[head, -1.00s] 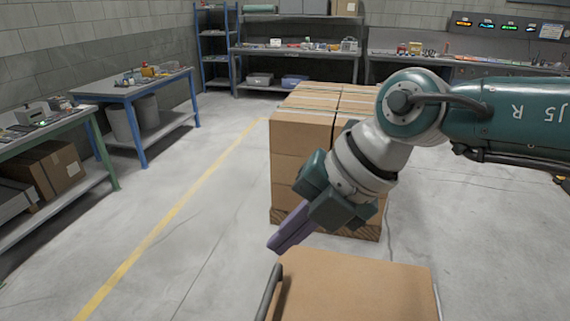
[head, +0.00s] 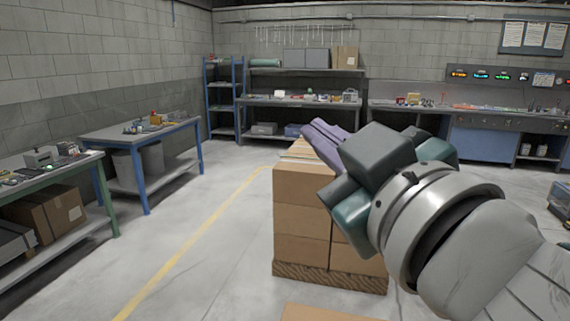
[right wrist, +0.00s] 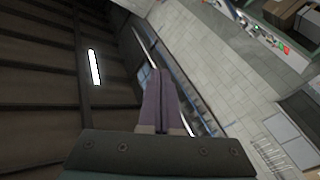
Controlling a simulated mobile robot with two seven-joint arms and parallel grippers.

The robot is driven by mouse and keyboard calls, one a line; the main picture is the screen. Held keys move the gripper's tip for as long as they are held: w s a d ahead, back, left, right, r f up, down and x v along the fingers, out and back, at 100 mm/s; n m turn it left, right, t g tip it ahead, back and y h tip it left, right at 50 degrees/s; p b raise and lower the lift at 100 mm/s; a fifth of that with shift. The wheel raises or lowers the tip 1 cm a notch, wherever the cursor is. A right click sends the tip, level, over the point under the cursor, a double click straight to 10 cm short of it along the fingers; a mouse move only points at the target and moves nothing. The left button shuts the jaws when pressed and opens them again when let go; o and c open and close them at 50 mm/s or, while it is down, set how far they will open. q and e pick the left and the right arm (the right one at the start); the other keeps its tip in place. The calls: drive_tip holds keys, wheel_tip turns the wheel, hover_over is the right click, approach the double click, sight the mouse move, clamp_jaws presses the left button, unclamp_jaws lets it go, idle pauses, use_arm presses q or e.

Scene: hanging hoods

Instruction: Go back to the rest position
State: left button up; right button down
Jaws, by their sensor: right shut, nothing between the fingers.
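My right gripper (head: 318,133) is raised in the middle of the head view, its purple fingers pointing up and to the left. The fingers are closed together with nothing between them. In the head view they overlap the top of the stacked cardboard boxes behind. In the right wrist view the closed fingers (right wrist: 160,95) point up toward the wall and ceiling. My left gripper is not in view.
A stack of cardboard boxes (head: 302,215) stands on a wooden pallet ahead. A brown board edge (head: 325,313) shows at the bottom. A blue-legged table (head: 150,135) and green-legged bench (head: 45,175) stand left. Shelves (head: 300,105) line the back wall. Floor left of the boxes is clear.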

drive_tip(key=s+d+f+m+g+h, duration=0.7)
drive_tip(key=s+d+f, duration=0.3)
drive_tip(key=d+f, duration=0.3)
drive_tip(key=s+d+f+m+g, duration=0.1)
drive_tip(key=s+f+g, duration=0.25)
drive_tip(key=s, duration=0.35)
drive_tip(key=s+d+f+g, duration=0.1)
drive_tip(key=s+f+g, duration=0.25)
drive_tip(key=s, duration=0.35)
wheel_tip(320, 180, up, 23)
drive_tip(key=s+y+p, duration=0.1)
drive_tip(key=p, duration=2.2)
drive_tip(key=shift+a+r+p, duration=0.15)
drive_tip(key=shift+p, duration=0.25)
drive_tip(key=shift+s, duration=0.1)
